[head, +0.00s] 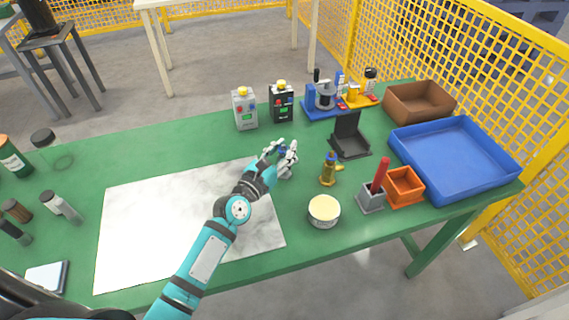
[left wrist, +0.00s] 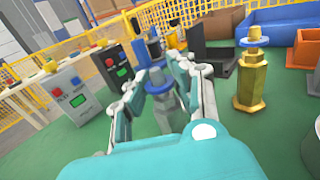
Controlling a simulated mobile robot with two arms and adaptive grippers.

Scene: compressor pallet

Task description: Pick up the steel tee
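The steel tee (left wrist: 167,112) is a grey metal fitting with a blue ring, standing on the green table in the left wrist view. In the head view only a little of it shows, its blue part (head: 283,149) between my fingers. My left gripper (head: 280,147) reaches over the table just past the marble slab. In the left wrist view the gripper (left wrist: 162,76) is open, with a finger on each side of the tee and its lower part partly hidden. Gaps seem to show beside the tee; finger contact is hard to tell. My right gripper is not in view.
A brass fitting (head: 328,171) stands to the right, with a round cream-topped tin (head: 324,211) nearer. Two control boxes (head: 245,109) (head: 281,102) stand behind. A black open holder (head: 350,138), orange bin (head: 404,187) and blue tray (head: 453,158) are farther right.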

